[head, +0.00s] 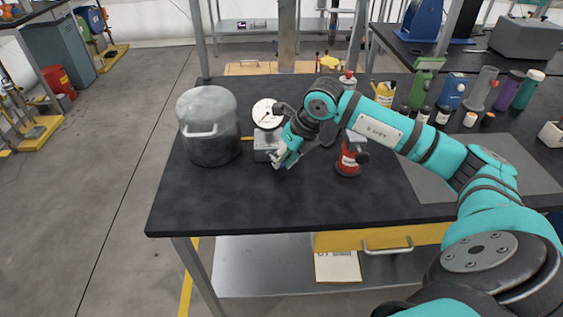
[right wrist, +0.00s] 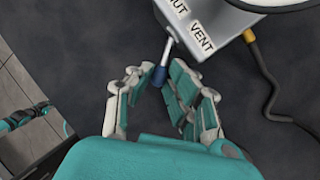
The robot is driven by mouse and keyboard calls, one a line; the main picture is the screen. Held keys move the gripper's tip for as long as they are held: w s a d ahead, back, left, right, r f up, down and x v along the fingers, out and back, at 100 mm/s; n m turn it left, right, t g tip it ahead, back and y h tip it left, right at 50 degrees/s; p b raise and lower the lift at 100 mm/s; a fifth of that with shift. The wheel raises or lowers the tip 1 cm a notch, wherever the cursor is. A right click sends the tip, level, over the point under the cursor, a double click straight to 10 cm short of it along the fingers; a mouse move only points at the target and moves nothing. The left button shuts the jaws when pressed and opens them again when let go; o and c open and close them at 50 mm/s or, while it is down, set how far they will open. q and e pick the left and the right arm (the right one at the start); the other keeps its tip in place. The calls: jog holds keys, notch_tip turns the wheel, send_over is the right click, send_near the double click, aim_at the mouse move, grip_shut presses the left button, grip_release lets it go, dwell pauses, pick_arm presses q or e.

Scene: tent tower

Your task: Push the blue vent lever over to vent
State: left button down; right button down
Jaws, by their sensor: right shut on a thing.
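The vent lever (right wrist: 160,74) is a thin metal rod with a blue tip. It sticks out from a grey box (right wrist: 228,22) with a VENT label (right wrist: 202,38) and a partly cut-off label ending in "UT". The box (head: 264,142) stands under a white dial gauge in the head view. My right gripper (right wrist: 158,82) is closed around the blue tip, with a finger on each side. In the head view, my right gripper (head: 280,160) is at the front right of the box and hides the lever. My left gripper does not show in the head view.
The table front (head: 235,205) is clear. Several bottles stand at the back right.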

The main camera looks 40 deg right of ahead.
jog(key=shift+d+r, duration=0.1)
jog(key=c, duration=1.3)
grip_release()
jog(key=shift+o, duration=0.2)
jog(key=v, duration=1.2)
jog(key=shift+s, duration=0.1)
